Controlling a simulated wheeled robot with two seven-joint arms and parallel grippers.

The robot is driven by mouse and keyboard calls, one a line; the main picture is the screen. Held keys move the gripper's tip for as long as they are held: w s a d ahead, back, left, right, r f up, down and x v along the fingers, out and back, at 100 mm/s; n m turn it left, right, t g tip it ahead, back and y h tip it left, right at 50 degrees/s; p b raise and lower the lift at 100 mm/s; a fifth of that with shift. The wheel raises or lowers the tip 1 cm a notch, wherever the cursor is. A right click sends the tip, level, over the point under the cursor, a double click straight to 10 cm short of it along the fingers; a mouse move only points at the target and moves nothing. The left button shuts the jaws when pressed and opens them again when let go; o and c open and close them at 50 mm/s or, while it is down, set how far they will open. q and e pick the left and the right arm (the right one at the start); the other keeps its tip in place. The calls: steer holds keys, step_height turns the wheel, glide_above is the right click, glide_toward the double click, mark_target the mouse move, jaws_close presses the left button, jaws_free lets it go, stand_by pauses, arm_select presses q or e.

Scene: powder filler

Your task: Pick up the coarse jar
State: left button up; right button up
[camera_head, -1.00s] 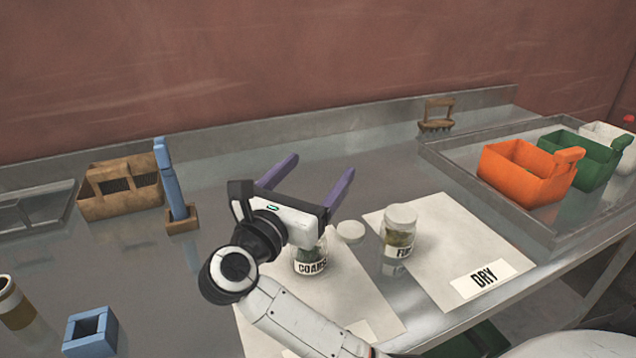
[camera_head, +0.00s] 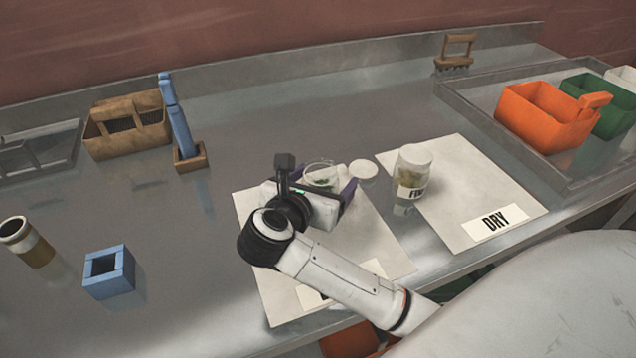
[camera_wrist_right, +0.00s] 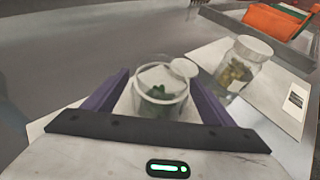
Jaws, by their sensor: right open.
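The coarse jar is an open glass jar (camera_head: 321,174) with green bits inside. It stands on the left white mat (camera_head: 276,282), and its lower part and label are hidden behind my right gripper in the head view. The right wrist view shows the jar (camera_wrist_right: 160,98) between the two purple fingers. My right gripper (camera_head: 325,186) is open, low over the mat, with one finger on each side of the jar; I cannot tell whether they touch it. A round white lid (camera_head: 364,171) lies just beyond the jar. My left gripper is not in view.
An orange bin (camera_head: 540,120) sits in the metal tray at right. A blue square holder (camera_head: 108,273) stands at left. The table behind the jar is clear.

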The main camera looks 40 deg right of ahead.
steer(key=shift+x, duration=1)
steer(key=shift+w, duration=0.1)
steer(key=shift+c, duration=0.3)
steer(key=c, duration=1.1)
steer(key=shift+r, duration=0.1)
steer(key=shift+c, duration=0.2)
steer(key=shift+r, duration=0.1)
